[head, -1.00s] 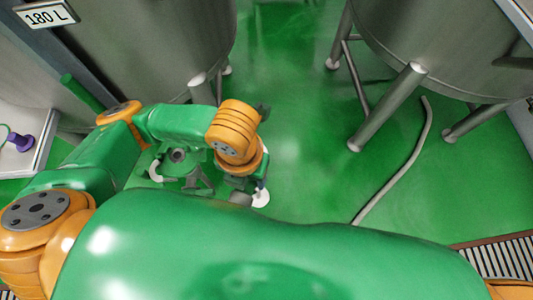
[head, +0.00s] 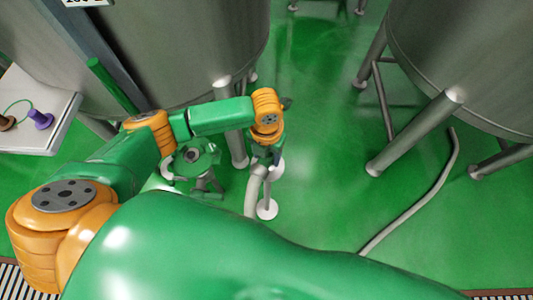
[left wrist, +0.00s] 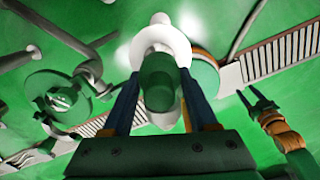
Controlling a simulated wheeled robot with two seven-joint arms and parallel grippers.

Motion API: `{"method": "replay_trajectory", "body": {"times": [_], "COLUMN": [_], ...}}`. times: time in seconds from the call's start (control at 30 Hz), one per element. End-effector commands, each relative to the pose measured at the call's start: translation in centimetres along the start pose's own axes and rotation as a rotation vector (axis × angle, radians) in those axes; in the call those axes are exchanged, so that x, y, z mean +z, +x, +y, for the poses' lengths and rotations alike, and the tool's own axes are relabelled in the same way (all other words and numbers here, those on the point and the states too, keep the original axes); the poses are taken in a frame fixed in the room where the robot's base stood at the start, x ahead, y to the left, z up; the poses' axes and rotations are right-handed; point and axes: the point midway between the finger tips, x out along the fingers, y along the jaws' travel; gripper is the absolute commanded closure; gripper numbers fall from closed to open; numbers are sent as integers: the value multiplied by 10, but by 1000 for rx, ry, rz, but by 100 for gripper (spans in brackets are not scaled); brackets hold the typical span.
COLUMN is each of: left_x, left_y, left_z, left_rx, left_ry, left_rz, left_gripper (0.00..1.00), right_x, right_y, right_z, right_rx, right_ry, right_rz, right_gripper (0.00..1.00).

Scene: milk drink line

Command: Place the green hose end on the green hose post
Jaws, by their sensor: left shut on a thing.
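My left gripper (head: 264,158) is at the end of the left arm, in front of the left tank. In the left wrist view its two blue fingers (left wrist: 160,95) are shut on the green hose end (left wrist: 158,80), a short green cylinder. A grey hose (head: 252,192) hangs below the gripper in the head view. A white round base with a thin upright, seemingly the hose post (head: 267,209), stands on the floor just below the gripper; its top is hidden. A white disc (left wrist: 160,42) shows behind the hose end in the wrist view. My right gripper (left wrist: 249,97) appears open and empty.
A green pump (head: 192,161) stands left of the gripper. Steel tanks on legs (head: 415,130) stand left and right. Another grey hose (head: 410,200) lies on the floor. A white table (head: 55,120) with spools is at the left. Green floor between is clear.

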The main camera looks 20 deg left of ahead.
Motion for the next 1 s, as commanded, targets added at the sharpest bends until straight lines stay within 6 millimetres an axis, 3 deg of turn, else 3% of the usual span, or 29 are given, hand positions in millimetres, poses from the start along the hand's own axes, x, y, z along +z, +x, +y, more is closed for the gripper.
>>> {"method": "replay_trajectory", "body": {"times": [0.03, 0.07, 0.17, 0.43, 0.53, 0.8, 1.0], "left_x": [0, 0, 0, 0, 1, 1, 1], "left_y": [2, 3, 2, 1, -9, -83, -117], "left_z": [0, 0, 0, 0, 0, 0, 0], "left_rx": [0, 0, 0, 0, -2, -1, -2], "left_ry": [0, 0, 0, 0, 0, 1, -1], "left_rz": [0, 0, 0, 0, -3, -4, -1], "left_gripper": [100, 38, 11, 11, 11, 11, 11], "right_x": [0, 0, 0, 1, 1, 0, 0], "right_y": [1, 1, 1, 0, -3, -14, -17], "right_z": [0, 0, 0, 0, 0, 0, 0], "right_rx": [0, 0, 0, 0, 0, 0, 0], "right_ry": [0, 0, 0, 0, 0, 0, 0], "right_rz": [0, -1, -1, -1, -2, -2, -2], "right_gripper": [50, 50, 50, 50, 50, 50, 50]}}
